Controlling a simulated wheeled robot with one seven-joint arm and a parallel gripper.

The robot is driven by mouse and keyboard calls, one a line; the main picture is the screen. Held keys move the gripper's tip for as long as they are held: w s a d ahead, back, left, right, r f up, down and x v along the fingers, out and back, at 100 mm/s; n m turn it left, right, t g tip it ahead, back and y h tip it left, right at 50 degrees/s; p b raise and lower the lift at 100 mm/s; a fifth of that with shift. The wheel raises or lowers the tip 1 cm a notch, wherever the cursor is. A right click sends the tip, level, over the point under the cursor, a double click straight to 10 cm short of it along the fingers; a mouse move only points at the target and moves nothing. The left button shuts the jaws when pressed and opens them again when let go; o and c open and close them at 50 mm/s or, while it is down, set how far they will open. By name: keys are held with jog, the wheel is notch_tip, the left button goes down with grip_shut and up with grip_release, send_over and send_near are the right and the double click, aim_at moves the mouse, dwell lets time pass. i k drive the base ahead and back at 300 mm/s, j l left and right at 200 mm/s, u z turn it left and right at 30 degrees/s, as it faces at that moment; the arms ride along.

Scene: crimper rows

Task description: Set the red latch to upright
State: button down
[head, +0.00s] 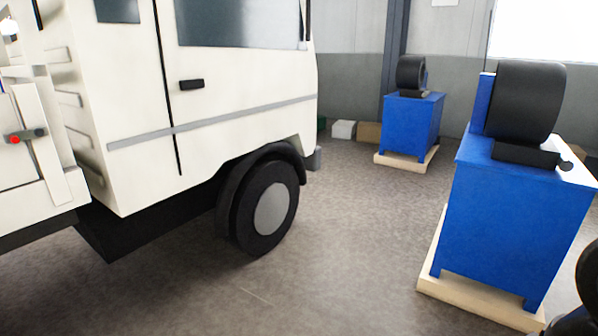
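A small latch with a red, round end (15,139) shows at the far left, on the pale side panel of the white truck (130,90). A short dark grey piece runs from the red end to the right, so the latch looks to lie nearly level. It is small in the picture and its finer parts cannot be made out. My gripper is not seen in the head view.
The truck's front wheel (268,210) stands on the grey floor (300,280). A blue crimper machine (515,225) on a pale pallet stands near at right, another (412,125) farther back. A dark rounded shape (585,290) is cut off at bottom right. Floor between is clear.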

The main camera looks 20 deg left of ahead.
aim_at(16, 137)
jog(key=i+j+u, duration=0.1)
jog(key=u, duration=0.4)
jog(key=i+u, duration=0.3)
jog(key=u, duration=0.15)
jog(key=i+l+u, duration=0.1)
jog(key=u, duration=0.4)
jog(key=i+l+u, duration=0.15)
jog(key=u, duration=0.3)
jog(key=i+l+u, duration=0.1)
jog(key=u, duration=0.15)
jog(key=i+l+u, duration=0.3)
jog(key=i+j, duration=0.05)
jog(key=j, duration=0.05)
